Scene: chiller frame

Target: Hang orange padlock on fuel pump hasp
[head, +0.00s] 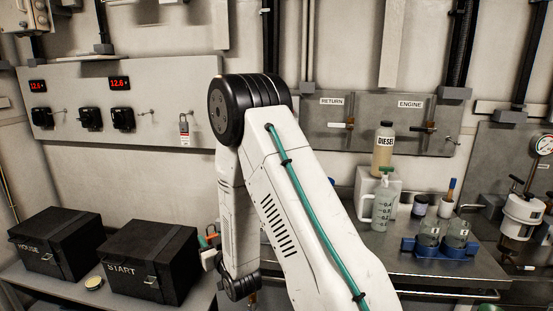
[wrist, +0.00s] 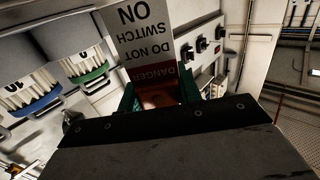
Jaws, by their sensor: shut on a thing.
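In the wrist view, my gripper (wrist: 158,96) is shut on an orange padlock (wrist: 157,101), mostly hidden between the green-edged fingers. A red and white tag (wrist: 145,40) reading "DANGER DO NOT SWITCH ON" extends beyond it, upside down in this view. In the head view, my gripper (head: 209,245) is low beside the START box, largely behind my arm, with a small orange patch showing. I cannot tell which fitting is the fuel pump hasp.
Another tagged padlock (head: 184,128) hangs at the panel's right end. Two black boxes, HOUSE (head: 55,245) and START (head: 150,265), stand on the left bench. Bottles, a jug (head: 383,207) and a blue holder (head: 437,248) crowd the right bench.

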